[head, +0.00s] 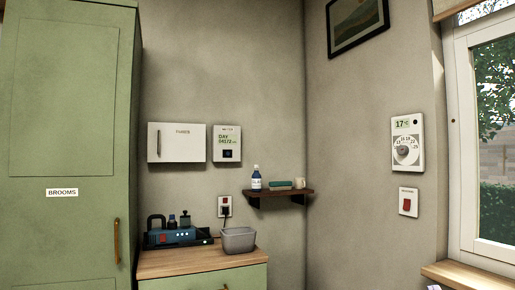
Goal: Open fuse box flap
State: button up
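The fuse box (183,143) is a white box on the left wall, between the green broom cupboard and the meter. Its flap looks shut. A dark upright handle (158,143) is on the flap's left side, and small lettering that I read as "FUSES" is near its top. My gripper is not in view.
A meter (227,143) hangs right of the fuse box. Below stand a wooden-topped cabinet (200,258) with a grey tub (238,239) and a blue device (175,236). The green cupboard (65,130) is at left. A small shelf (278,195) juts out in the corner.

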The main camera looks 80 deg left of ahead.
aim_at(167, 143)
jog(key=u, duration=3.1)
jog(key=i+l+u, duration=0.15)
jog(key=i+l, duration=0.35)
jog(key=i, duration=0.1)
